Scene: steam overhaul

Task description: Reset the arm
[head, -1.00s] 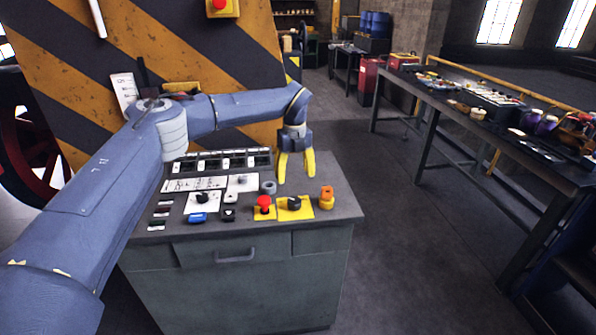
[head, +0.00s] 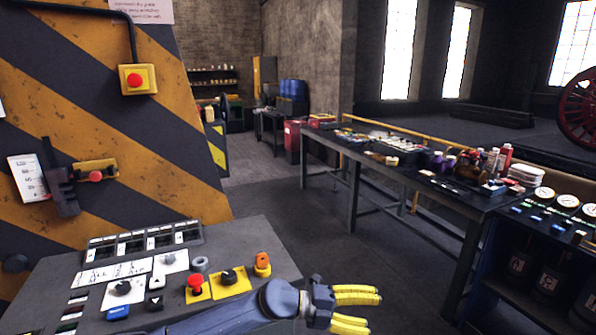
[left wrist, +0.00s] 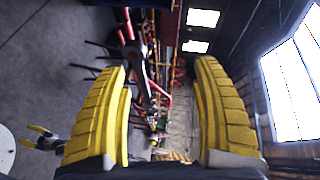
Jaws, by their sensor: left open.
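My left gripper (head: 372,310), with yellow fingers, is at the bottom of the head view, just right of the grey control desk (head: 240,240). Its arm runs in low along the desk's front. Its fingers are apart with nothing between them, and point to the right. In the left wrist view the open left gripper (left wrist: 163,70) also has empty space between its fingers. A small gripper with yellow fingers, my right gripper (left wrist: 36,137), shows at the lower left of the left wrist view; it is too small to tell its opening. It is not in the head view.
The desk carries a red button (head: 195,282), an orange-topped switch (head: 262,262) and several dials. A striped panel (head: 130,150) stands behind it. A long workbench (head: 375,160) with bottles and a gauge stand (head: 545,225) are at the right. Floor lies open between.

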